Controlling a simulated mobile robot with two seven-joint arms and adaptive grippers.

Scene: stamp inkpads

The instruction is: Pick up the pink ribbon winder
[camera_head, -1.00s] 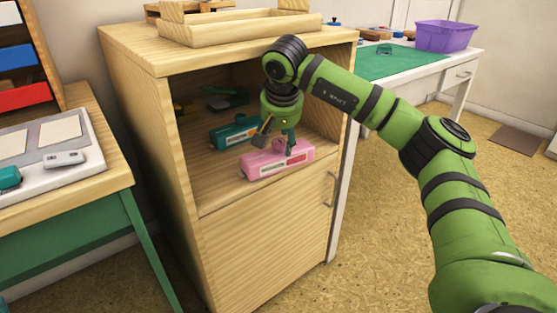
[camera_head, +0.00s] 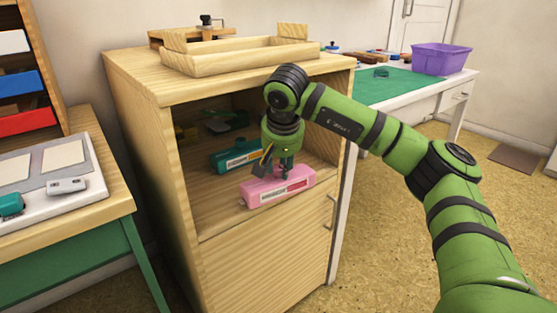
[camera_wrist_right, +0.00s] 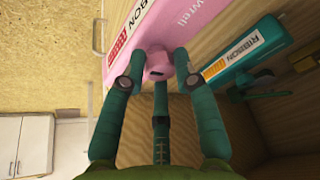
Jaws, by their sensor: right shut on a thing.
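The pink ribbon winder (camera_head: 278,188) sits at the front of the open shelf in the wooden cabinet; it also shows in the right wrist view (camera_wrist_right: 150,35). It is a long pink body with a light label and a raised pink knob (camera_wrist_right: 158,65). My right gripper (camera_head: 284,172) comes down from above and is shut on the knob on the winder's body. In the right wrist view its teal fingers (camera_wrist_right: 160,80) close around the knob. I cannot tell any gap between the winder and the shelf. My left gripper is not in view.
A teal ribbon winder (camera_head: 236,156) lies just behind the pink one, with a green tool (camera_head: 222,120) further back. The cabinet (camera_head: 265,245) walls and top enclose the shelf. A wooden tray (camera_head: 235,56) stands on top. A green-matted table (camera_head: 395,86) with a purple bin (camera_head: 442,59) is beyond.

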